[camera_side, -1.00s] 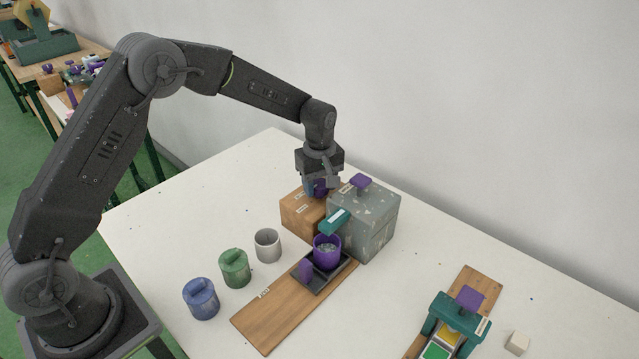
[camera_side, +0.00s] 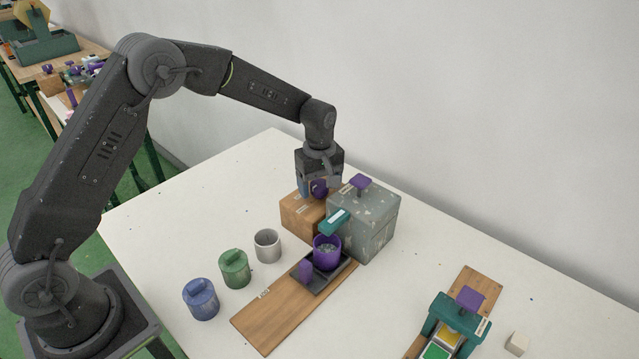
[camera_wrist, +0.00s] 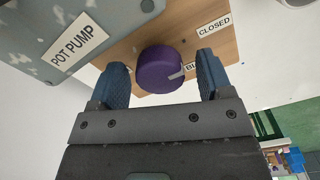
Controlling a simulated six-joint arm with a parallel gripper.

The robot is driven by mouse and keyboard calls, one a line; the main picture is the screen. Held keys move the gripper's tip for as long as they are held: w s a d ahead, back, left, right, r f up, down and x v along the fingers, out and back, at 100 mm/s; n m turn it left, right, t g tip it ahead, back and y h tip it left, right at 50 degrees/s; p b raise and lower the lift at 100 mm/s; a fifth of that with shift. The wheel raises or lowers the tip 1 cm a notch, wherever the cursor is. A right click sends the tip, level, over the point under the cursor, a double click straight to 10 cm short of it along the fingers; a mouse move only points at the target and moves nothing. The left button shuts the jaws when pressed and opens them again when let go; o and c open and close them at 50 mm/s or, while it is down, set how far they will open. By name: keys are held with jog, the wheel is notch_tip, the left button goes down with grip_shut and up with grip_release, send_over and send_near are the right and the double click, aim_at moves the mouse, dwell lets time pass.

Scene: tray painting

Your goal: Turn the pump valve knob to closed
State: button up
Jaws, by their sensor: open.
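The pump valve knob (camera_wrist: 160,68) is a round purple knob with a light pointer mark. It sits on the wooden valve box (camera_wrist: 200,48), and in the side view the knob (camera_side: 320,189) is partly hidden by my gripper (camera_side: 319,186). In the wrist view my gripper (camera_wrist: 161,62) is open, one blue finger pad on each side of the knob. The left pad is very close to the knob; a gap shows at the right pad.
The grey pot pump (camera_side: 365,222), with a purple top handle and teal spout, stands right against the valve box. A purple pot (camera_side: 327,253) is in a dark tray below the spout. Green (camera_side: 234,268), blue (camera_side: 201,299) and grey (camera_side: 267,246) pots stand to the left.

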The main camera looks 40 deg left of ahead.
aim_at(319, 184)
notch_tip(319, 184, up, 14)
dwell(0.5)
jog(key=s+r+m+t, duration=0.25)
jog(key=s+r, duration=0.25)
jog(key=s, duration=0.3)
jog(key=s+r+m+t, duration=0.1)
jog(key=s+r+m, duration=0.35)
jog(key=s, duration=0.35)
jog(key=s+f+m+t, duration=0.1)
jog(key=s+f+m, duration=0.1)
jog(key=s, duration=0.5)
jog(key=s+f+m+t, duration=0.1)
jog(key=s+m, duration=0.3)
jog(key=s, duration=0.4)
jog(key=shift+a+f+m, duration=0.3)
jog(key=shift+f, duration=0.05)
